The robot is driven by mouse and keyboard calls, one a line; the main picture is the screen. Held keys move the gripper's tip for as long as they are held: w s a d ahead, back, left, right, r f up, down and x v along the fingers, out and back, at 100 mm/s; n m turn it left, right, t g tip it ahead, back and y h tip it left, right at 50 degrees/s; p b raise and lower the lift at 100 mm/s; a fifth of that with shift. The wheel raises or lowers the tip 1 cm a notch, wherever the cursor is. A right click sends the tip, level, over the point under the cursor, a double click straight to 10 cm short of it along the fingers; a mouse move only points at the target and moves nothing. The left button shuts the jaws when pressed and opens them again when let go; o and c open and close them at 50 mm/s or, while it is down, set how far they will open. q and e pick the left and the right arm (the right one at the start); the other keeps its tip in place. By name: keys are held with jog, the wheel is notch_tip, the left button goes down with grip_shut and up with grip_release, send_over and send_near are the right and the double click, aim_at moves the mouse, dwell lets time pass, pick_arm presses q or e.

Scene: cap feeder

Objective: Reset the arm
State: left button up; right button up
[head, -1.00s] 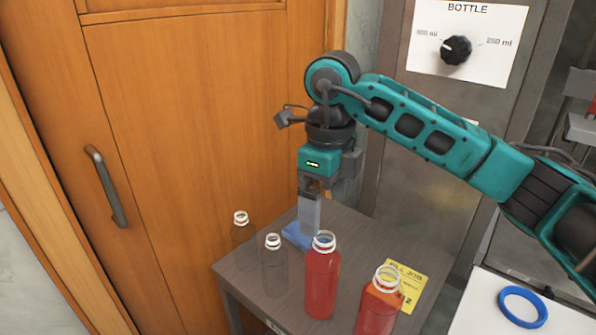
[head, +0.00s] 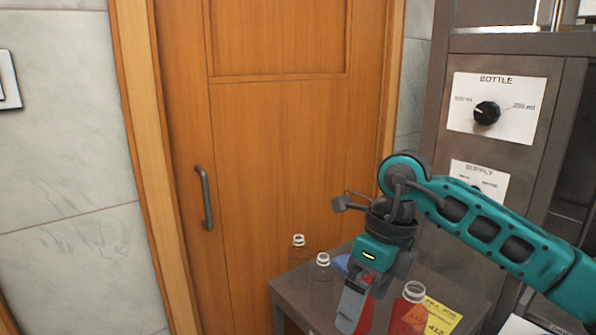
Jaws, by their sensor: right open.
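My right arm comes in from the right, with its teal links reaching over the small grey table (head: 292,296). My right gripper (head: 350,318) points down over the table's front part, in front of a red bottle (head: 366,316) that it largely hides. The gripper is open; its fingertips lie low in the picture. I cannot tell whether it touches the bottle. My left gripper is not in view.
Two clear empty bottles, one farther back (head: 298,246) and one nearer (head: 321,282), stand left of the gripper. Another red bottle (head: 408,312) stands right of it, by a yellow card (head: 441,318). A wooden door (head: 280,150) is behind; a grey cabinet with a BOTTLE dial (head: 487,112) stands right.

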jog(key=s+a+r+m+g+y, duration=0.1)
jog(key=s+a+m+y, duration=0.25)
jog(key=a+y, duration=0.45)
jog(key=s+a+r+m+y, duration=0.1)
jog(key=s+a+m+y, duration=0.25)
jog(key=a+y, duration=0.5)
jog(key=w+d+f+m+t+h, duration=0.35)
jog(key=d+f+m+t, duration=0.3)
jog(key=m+t, duration=0.55)
jog(key=w+d+f+m+t+h, duration=0.3)
jog(key=d+f+m+t+h, duration=0.35)
jog(key=m, duration=0.85)
jog(key=s+d+f+m+g+h, duration=0.2)
jog(key=s+d+f+m+h, duration=0.1)
jog(key=f, duration=0.6)
jog(key=s+d+f+m+g+h, duration=0.3)
jog(key=s+d+f+m, duration=0.3)
jog(key=s+d+f, duration=0.2)
jog(key=shift+s+f+g+h, duration=0.35)
jog(key=shift+s+f, duration=0.1)
jog(key=shift+s, duration=0.7)
